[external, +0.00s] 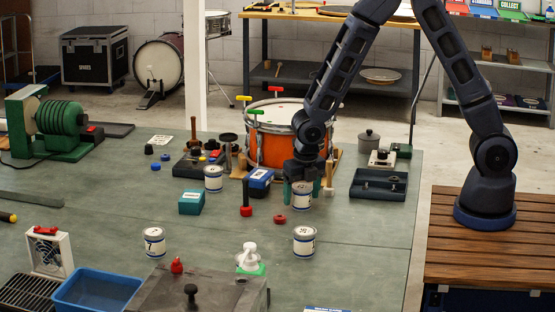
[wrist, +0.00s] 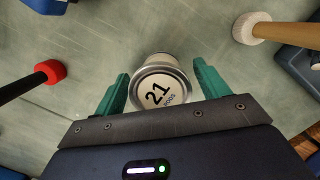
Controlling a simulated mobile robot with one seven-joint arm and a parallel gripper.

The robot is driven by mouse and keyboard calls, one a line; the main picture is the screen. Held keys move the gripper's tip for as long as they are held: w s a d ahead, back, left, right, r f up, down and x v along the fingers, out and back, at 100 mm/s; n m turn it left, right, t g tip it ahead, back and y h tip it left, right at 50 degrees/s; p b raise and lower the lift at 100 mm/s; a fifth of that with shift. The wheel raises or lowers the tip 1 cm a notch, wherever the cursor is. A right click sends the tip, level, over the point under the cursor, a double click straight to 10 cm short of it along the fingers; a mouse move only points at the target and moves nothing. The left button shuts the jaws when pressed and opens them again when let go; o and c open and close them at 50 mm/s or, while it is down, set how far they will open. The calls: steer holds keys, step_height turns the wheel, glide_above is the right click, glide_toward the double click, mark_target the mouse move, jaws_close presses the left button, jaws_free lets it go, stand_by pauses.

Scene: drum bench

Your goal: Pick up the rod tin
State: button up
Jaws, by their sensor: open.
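The rod tin (wrist: 160,92) is a small white round tin with a silver rim; its lid reads "21" and "RODS" in the wrist view. In the external view the tin (external: 303,201) stands upright on the green bench, left of the grey tray. My gripper (wrist: 162,76) points down over it, with one green finger on each side of the tin. The fingers are open, and in the wrist view a gap shows between each finger and the tin. In the external view my gripper (external: 302,187) hides the tin's top and part of its sides.
Similar tins stand nearer the front (external: 304,243), at front left (external: 154,243) and to the left (external: 213,180). A red-ended mallet (wrist: 50,72) and a pale-ended mallet (wrist: 250,28) flank the tin. An orange drum (external: 270,150) stands behind. A grey tray (external: 378,193) lies to the right.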

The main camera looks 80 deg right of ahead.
steer(key=shift+f, duration=0.3)
steer(key=c, duration=1)
steer(key=shift+r, duration=0.1)
